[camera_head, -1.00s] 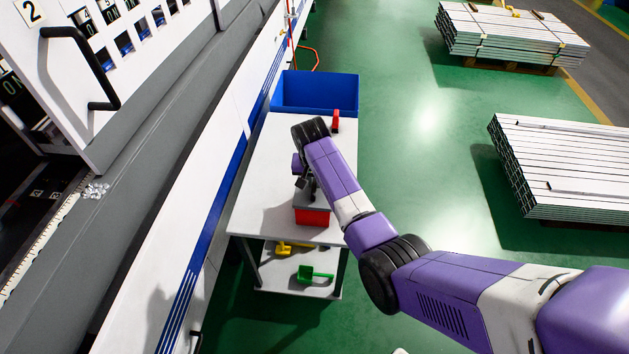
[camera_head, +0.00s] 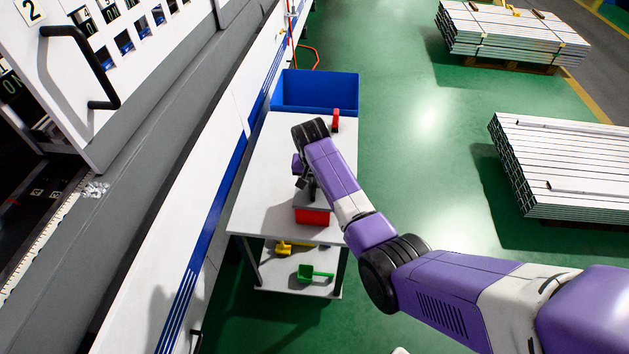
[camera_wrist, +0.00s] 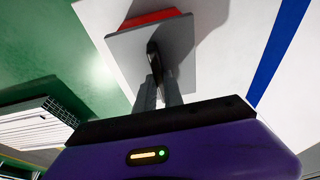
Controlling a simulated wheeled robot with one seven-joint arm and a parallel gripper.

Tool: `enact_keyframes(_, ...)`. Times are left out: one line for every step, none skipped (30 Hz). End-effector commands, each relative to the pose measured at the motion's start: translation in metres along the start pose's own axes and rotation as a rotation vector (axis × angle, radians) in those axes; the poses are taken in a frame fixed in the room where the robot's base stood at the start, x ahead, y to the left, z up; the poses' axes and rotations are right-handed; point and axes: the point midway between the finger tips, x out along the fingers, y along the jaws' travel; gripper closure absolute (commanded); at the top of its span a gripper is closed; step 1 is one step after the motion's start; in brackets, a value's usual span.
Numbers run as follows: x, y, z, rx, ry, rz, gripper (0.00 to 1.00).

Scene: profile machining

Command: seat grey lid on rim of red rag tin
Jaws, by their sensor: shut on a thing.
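The red rag tin (camera_head: 312,217) stands on the near end of the white bench top, and its red side also shows past the lid in the wrist view (camera_wrist: 151,18). The flat grey lid (camera_head: 317,201) lies across the top of the tin and looks roughly level. In the wrist view the lid (camera_wrist: 126,47) covers most of the tin. My gripper (camera_head: 307,188) is above the lid, shut on its dark upright handle (camera_wrist: 153,54). I cannot tell whether the lid touches the rim all round, as the lid and my arm hide part of it.
The white bench (camera_head: 268,205) has free room left of the tin. A blue bin (camera_head: 315,94) and a small red object (camera_head: 335,121) are at the far end. The lower shelf holds a green scoop (camera_head: 315,273) and a yellow object (camera_head: 284,247). A machine stands along the left.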

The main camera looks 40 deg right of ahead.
Motion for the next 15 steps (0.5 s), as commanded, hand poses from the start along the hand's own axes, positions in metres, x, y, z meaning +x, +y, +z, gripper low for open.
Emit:
enact_keyframes(0.002,0.000,0.000,0.000,0.000,0.000,1.00)
enact_keyframes(0.003,0.000,0.001,0.000,0.000,0.000,1.00)
enact_keyframes(0.003,0.000,0.001,0.000,0.000,0.000,1.00)
enact_keyframes(0.004,0.000,0.001,0.000,0.000,0.000,1.00)
enact_keyframes(0.005,0.000,0.001,0.000,0.000,0.000,1.00)
enact_keyframes(0.006,0.000,0.002,0.000,0.000,0.000,1.00)
enact_keyframes(0.006,0.000,0.002,0.000,0.000,0.000,1.00)
enact_keyframes(0.007,0.000,0.002,0.000,0.000,0.000,1.00)
enact_keyframes(0.008,0.000,0.002,0.000,0.000,0.000,1.00)
enact_keyframes(0.008,0.000,0.002,0.000,0.000,0.000,1.00)
enact_keyframes(0.009,0.000,0.003,0.000,0.000,0.000,1.00)
enact_keyframes(0.010,0.000,0.003,0.000,0.000,0.000,1.00)
enact_keyframes(0.011,0.000,0.003,0.000,0.000,0.000,1.00)
enact_keyframes(0.011,0.000,0.003,0.000,0.000,0.000,1.00)
enact_keyframes(0.012,0.000,0.003,0.000,0.000,0.000,1.00)
